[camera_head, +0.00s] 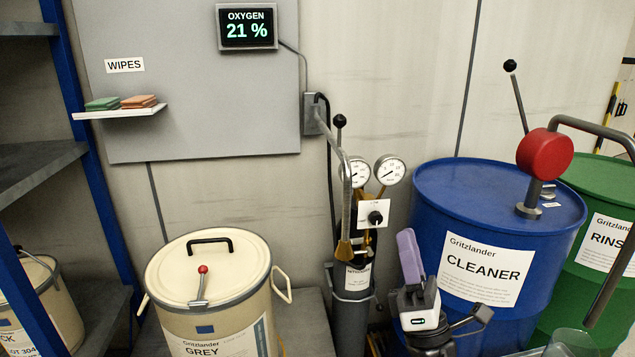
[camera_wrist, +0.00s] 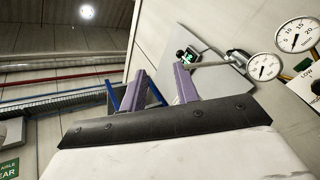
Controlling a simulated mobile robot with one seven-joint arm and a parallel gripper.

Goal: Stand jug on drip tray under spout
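A clear, see-through jug (camera_head: 571,344) shows at the bottom right edge of the head view, mostly cut off by the frame. It sits near the lower end of the grey spout pipe (camera_head: 608,278), which bends down from the red pump (camera_head: 545,155) on the blue CLEANER drum (camera_head: 478,215). I cannot make out the drip tray clearly. My gripper (camera_head: 408,243) points up in front of the blue drum, left of the jug and apart from it. In the wrist view its purple fingers (camera_wrist: 161,80) stand apart with nothing between them.
A gas cylinder (camera_head: 352,290) with gauges stands just left of my gripper. A cream GREY drum (camera_head: 210,290) stands further left, beside blue-framed shelves (camera_head: 75,130). A green RINSE drum (camera_head: 590,235) stands at the right. A wipes shelf (camera_head: 120,112) is on the wall.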

